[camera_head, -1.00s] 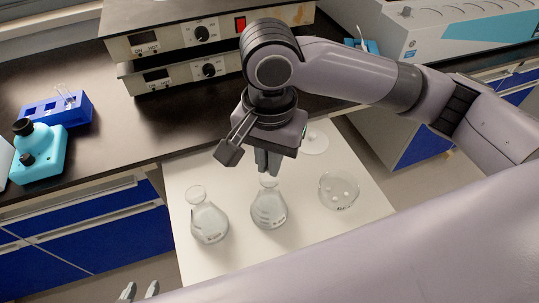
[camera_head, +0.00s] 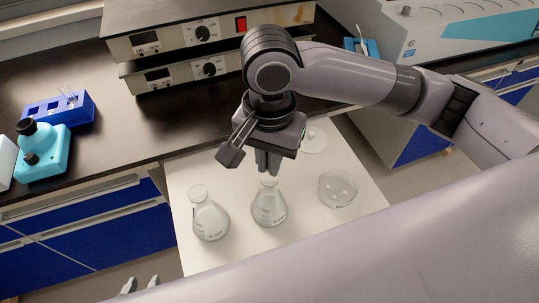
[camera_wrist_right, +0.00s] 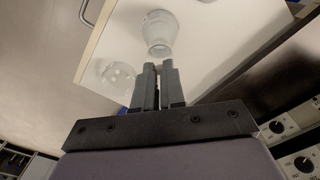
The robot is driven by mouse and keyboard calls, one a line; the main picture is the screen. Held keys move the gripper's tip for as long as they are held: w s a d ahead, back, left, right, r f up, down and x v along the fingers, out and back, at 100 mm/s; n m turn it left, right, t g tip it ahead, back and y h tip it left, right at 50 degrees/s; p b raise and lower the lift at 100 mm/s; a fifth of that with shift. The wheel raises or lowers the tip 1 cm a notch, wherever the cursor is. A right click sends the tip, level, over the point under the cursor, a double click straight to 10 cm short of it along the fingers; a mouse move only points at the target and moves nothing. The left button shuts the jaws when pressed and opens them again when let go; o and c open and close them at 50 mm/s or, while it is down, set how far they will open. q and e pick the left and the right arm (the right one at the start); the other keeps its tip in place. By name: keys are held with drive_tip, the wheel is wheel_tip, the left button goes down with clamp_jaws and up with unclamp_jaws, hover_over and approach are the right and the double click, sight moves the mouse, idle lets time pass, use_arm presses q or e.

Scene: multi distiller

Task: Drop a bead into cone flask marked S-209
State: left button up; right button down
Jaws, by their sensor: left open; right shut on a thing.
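Two clear cone flasks with pale contents stand upright on a white table: the left flask (camera_head: 210,222) and the middle flask (camera_head: 269,207). Both carry small dark labels that are too small to read. A round glass dish (camera_head: 338,189) with several small pale beads lies to their right. My right gripper (camera_head: 267,172) points down with its tips at the middle flask's mouth. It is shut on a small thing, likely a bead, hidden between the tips. In the right wrist view the tips (camera_wrist_right: 158,68) are close together beside a flask (camera_wrist_right: 160,32). My left gripper (camera_head: 140,285) is open and empty at the bottom edge.
A round white item (camera_head: 314,140) lies at the table's back. Stacked hot plates (camera_head: 200,68), a blue rack (camera_head: 58,108) and a turquoise device (camera_head: 42,150) stand on the black bench. My right forearm crosses the lower right, hiding the table's front.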

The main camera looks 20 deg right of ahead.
drive_tip(key=c, duration=1.1)
unclamp_jaws()
drive_tip(key=shift+c, duration=0.2)
wheel_tip(320, 180, up, 7)
drive_tip(key=shift+r+p, duration=0.1)
drive_tip(key=shift+p, duration=0.35)
